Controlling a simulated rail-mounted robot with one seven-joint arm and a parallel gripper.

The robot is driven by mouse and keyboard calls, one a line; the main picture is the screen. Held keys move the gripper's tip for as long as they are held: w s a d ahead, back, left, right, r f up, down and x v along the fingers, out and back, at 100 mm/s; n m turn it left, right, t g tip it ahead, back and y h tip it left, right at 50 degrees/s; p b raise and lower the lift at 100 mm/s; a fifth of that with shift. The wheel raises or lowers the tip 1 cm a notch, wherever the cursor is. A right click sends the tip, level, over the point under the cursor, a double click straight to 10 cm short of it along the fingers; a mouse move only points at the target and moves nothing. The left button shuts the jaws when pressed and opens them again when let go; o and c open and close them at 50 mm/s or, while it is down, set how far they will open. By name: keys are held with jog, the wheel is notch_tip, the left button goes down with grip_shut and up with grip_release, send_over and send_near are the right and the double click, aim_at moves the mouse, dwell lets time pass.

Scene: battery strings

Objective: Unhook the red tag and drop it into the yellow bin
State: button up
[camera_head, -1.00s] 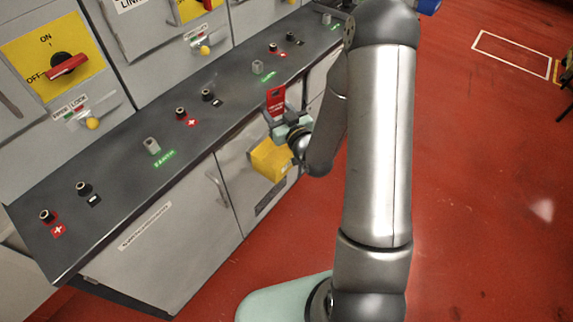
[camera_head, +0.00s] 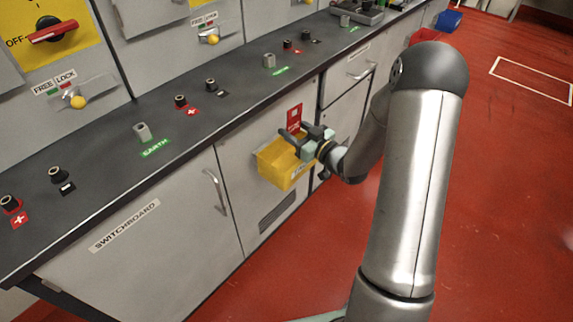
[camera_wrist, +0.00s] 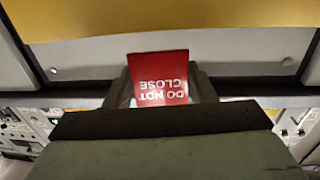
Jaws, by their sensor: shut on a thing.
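The red tag (camera_head: 294,118) stands up from my gripper (camera_head: 306,138). In the wrist view the tag (camera_wrist: 158,80), lettered "DO NOT CLOSE" upside down, sits between the two fingers (camera_wrist: 160,92), and my gripper is shut on it. The yellow bin (camera_head: 282,168) is at the front of the grey cabinet, below the counter edge. In the head view my gripper and the tag are at the bin's upper right rim. The gripper covers part of that rim, and I cannot tell the height between tag and bin. The bin's inside is mostly hidden.
The dark counter (camera_head: 112,158) with sockets and posts runs along the switchboard, close behind the tag. A red switch handle (camera_head: 52,32) is on a yellow plate at upper left. A red bin (camera_head: 428,37) is further along.

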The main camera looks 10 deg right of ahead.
notch_tip(320, 180, down, 2)
jog(key=shift+f+b, duration=0.15)
jog(key=shift+b, duration=0.2)
jog(key=o, duration=1.1)
jog(key=v, duration=1.7)
jog(key=shift+s+d, duration=0.1)
jog(key=shift+s, duration=0.1)
